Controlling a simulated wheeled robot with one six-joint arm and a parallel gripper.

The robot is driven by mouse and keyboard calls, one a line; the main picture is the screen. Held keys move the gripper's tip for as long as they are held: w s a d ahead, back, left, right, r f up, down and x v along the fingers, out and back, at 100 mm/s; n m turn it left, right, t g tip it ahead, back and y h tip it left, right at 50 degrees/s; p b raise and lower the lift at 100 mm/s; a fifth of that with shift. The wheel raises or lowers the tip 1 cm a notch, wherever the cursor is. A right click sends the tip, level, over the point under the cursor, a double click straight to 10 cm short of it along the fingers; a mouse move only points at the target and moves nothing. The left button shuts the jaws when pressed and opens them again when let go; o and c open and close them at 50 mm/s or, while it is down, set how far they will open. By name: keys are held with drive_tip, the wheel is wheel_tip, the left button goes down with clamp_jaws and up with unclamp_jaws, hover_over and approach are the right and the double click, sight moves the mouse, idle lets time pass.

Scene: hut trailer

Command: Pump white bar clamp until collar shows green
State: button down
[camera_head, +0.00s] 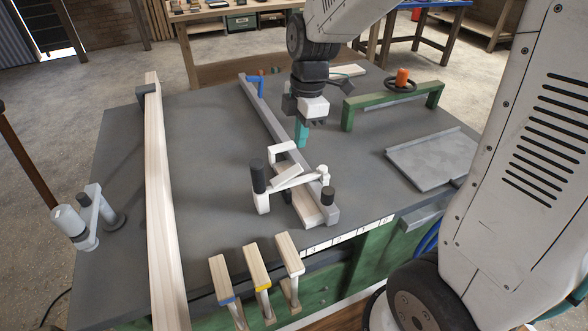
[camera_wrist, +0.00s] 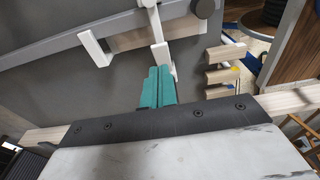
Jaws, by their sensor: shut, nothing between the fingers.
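The white bar clamp (camera_head: 286,179) sits on the grey bench, across the near part of a long grey bar (camera_head: 265,115). It has white arms, a black upright handle at its left and a black knob at its right. In the wrist view, white clamp parts (camera_wrist: 154,32) show just beyond my fingers. My gripper (camera_head: 302,140) has teal fingers, shut and empty, pointing down just behind the clamp's upper white arm in the head view. The teal fingers (camera_wrist: 157,88) are together in the wrist view. I cannot make out the collar's colour, and cannot tell whether my fingers touch the clamp.
A long wooden board (camera_head: 160,200) lies along the left of the bench (camera_head: 215,130). Several wooden-handled tools (camera_head: 257,268) stand at the front edge. A green frame (camera_head: 393,103) and a flat grey plate (camera_head: 432,158) are at right. A blue piece (camera_head: 255,82) marks the bar's far end.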

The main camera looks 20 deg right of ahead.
sight(297, 168)
drive_tip(key=shift+a+f, duration=0.2)
drive_tip(key=shift+f, duration=1.45)
drive_tip(key=shift+a+f, duration=0.15)
drive_tip(key=shift+f, duration=1.5)
drive_tip(key=shift+f, duration=1.35)
drive_tip(key=shift+d+r, duration=0.3)
drive_tip(key=shift+d, duration=0.5)
drive_tip(key=shift+d+r, duration=0.25)
drive_tip(key=shift+d, duration=0.55)
wheel_tip(297, 168, up, 8)
drive_tip(key=shift+d, duration=0.3)
